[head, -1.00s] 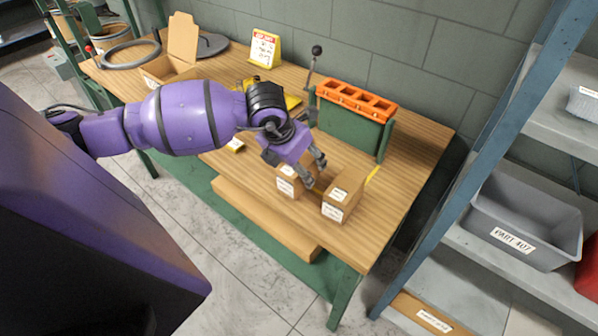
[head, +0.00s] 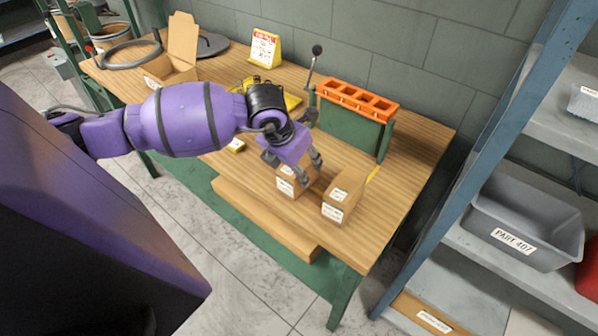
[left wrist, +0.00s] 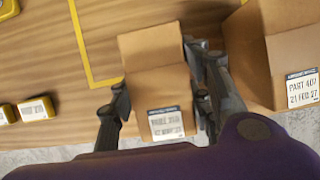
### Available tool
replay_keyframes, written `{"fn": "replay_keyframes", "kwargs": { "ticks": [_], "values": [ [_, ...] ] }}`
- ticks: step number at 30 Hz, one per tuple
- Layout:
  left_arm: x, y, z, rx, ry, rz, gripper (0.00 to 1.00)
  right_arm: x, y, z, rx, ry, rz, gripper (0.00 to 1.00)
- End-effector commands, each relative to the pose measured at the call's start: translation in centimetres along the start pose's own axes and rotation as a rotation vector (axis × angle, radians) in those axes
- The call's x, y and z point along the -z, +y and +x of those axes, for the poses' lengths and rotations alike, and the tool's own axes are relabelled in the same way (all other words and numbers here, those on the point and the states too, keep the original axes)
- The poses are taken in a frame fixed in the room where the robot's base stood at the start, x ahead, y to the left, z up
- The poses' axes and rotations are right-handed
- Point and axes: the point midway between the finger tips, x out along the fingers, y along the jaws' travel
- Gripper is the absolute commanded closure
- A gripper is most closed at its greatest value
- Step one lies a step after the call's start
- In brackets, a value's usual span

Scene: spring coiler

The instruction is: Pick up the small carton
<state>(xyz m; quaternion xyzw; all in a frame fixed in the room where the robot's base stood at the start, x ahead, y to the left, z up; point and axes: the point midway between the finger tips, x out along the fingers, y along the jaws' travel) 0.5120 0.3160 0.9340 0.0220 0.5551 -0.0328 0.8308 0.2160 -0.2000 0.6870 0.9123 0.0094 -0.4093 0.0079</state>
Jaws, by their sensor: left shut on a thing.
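The small carton (head: 287,185) is a brown box with white labels on the wooden workbench. It also shows in the left wrist view (left wrist: 156,85), with a label on its near face. My left gripper (head: 301,179) reaches down over it and is shut on it. In the left wrist view the fingers (left wrist: 160,105) press on its two opposite sides. Whether its base touches the bench I cannot tell. My right gripper is in neither view.
A larger carton (head: 343,194), labelled PART 407 in the left wrist view (left wrist: 276,50), stands close on the right. Behind are a green stand with an orange top (head: 356,102) and a lever (head: 311,75). An open box (head: 172,66) stands at back left. Shelving with a grey bin (head: 525,220) is right.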

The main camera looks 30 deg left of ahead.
Motion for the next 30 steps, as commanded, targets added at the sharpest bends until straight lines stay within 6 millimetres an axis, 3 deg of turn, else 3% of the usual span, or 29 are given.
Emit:
{"fn": "replay_keyframes", "kwargs": {
  "ticks": [11,17,20,28,30],
  "values": [
    [-0.3,0.0,-0.3,0.000,-0.005,0.001,1.00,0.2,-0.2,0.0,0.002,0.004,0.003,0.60],
    [-0.9,0.0,-1.8,-0.001,-0.006,0.001,1.00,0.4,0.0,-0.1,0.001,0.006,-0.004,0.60],
    [-1.6,0.0,-3.4,-0.001,-0.008,0.002,1.00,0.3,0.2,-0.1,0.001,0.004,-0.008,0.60],
    [0.2,-2.7,-10.8,-0.002,-0.006,0.007,1.00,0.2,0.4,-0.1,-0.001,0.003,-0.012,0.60],
    [1.5,-3.8,-12.0,-0.001,-0.002,0.008,1.00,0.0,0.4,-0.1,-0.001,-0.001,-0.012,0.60]
  ]
}}
